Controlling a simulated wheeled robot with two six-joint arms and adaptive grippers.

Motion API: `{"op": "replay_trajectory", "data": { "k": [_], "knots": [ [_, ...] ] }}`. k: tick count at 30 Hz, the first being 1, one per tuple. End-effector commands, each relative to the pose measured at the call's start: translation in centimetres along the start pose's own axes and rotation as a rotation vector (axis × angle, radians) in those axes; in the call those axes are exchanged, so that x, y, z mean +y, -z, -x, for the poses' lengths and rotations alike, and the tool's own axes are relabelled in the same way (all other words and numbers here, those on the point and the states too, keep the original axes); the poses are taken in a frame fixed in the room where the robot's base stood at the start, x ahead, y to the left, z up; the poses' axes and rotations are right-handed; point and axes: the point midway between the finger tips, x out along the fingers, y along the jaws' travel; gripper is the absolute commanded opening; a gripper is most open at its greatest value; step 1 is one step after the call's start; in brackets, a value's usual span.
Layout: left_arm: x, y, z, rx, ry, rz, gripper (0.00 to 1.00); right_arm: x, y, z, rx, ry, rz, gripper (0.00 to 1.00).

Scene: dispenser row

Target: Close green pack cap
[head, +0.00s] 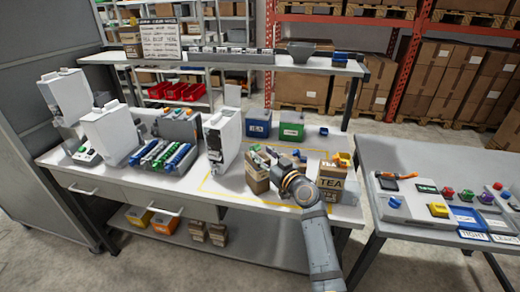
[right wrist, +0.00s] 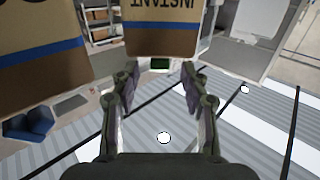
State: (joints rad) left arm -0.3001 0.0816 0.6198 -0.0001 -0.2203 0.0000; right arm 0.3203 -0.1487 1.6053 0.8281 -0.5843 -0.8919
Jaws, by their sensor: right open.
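A brown pack (head: 256,180) stands on the table inside the yellow outline, partly hidden by my right gripper. In the right wrist view a brown pack (right wrist: 160,38) with upside-down lettering and a blue band shows straight ahead. A small dark green piece (right wrist: 160,64), apparently the cap, shows at its lower edge there; whether it is open or shut is unclear. My right gripper (head: 268,160) is at the upper part of the pack. Its fingers (right wrist: 158,88) are apart and nothing shows between them. My left gripper is not in view.
A brown TEA pack (head: 331,183) with a yellow top stands to the right of the gripper. Blue (head: 258,129) and green (head: 291,132) boxes stand behind. A white dispenser (head: 222,138) is close on the left. A second table (head: 415,160) with coloured knobs stands at right.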

Motion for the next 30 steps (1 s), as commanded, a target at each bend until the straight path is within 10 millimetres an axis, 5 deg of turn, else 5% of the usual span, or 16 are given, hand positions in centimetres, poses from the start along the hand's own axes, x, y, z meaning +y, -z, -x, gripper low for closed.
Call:
{"op": "replay_trajectory", "data": {
  "k": [6,14,24,30],
  "knots": [
    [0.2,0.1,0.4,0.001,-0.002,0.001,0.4,0.0,0.0,-2.3,0.0,0.0,0.0,0.45],
    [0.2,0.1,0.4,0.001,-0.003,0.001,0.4,0.0,-0.1,-2.5,-0.001,0.0,0.0,0.45],
    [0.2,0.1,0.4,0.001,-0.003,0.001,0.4,0.0,-0.1,-2.4,-0.001,0.0,0.0,0.02],
    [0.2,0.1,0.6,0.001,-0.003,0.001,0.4,0.0,0.1,-2.4,-0.005,0.0,0.0,0.0]
  ]
}}
